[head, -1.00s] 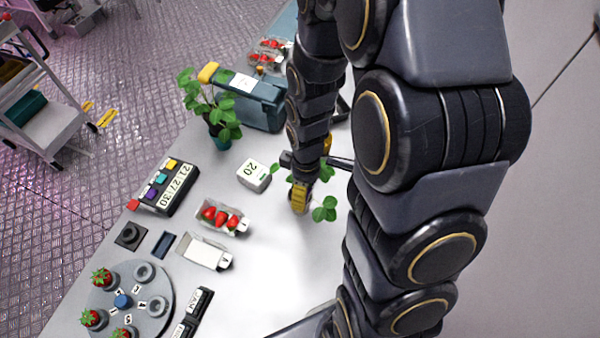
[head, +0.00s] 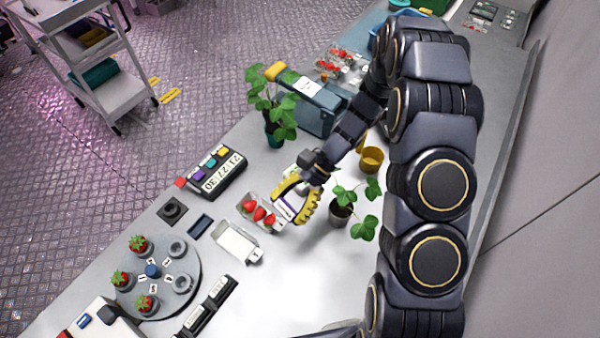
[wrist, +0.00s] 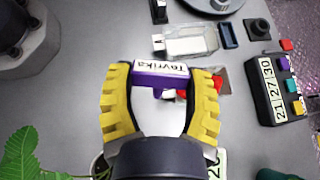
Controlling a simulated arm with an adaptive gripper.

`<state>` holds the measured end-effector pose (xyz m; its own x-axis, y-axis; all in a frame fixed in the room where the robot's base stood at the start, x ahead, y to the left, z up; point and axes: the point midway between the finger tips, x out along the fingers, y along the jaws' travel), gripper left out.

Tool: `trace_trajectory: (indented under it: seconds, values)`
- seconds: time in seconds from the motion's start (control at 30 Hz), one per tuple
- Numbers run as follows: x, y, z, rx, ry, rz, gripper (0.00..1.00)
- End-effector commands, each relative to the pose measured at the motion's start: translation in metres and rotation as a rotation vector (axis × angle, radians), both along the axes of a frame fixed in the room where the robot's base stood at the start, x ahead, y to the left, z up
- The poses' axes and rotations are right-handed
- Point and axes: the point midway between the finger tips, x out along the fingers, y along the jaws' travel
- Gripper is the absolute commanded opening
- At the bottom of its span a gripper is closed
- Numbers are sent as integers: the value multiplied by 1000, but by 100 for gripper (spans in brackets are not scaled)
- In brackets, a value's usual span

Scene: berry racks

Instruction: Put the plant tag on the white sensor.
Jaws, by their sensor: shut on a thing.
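My gripper (head: 289,208) is shut on the plant tag (wrist: 160,73), a white strip lettered "Tavrika" on a purple holder, between its yellow ribbed fingers. In the head view the tag is mostly hidden by the fingers. The white sensor (wrist: 218,163) shows in the wrist view only as a sliver with part of its number, at the bottom right behind the gripper. In the head view it is largely covered by my gripper and wrist. The tag is held above the table, apart from the sensor as far as I can see.
A small potted plant (head: 341,213) stands at right. A taller plant (head: 274,125) and a timer (head: 217,175) stand beyond. The table's front middle is clear.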

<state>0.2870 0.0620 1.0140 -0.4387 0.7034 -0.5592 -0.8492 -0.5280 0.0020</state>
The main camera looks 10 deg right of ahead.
Motion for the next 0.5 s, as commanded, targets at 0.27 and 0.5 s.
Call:
trace_trajectory:
  seconds: [0.27, 0.5]
  values:
    - [56, 0, 12, 321, 105, -516, 35]
    - [106, -30, 17, 537, 78, -821, 35]
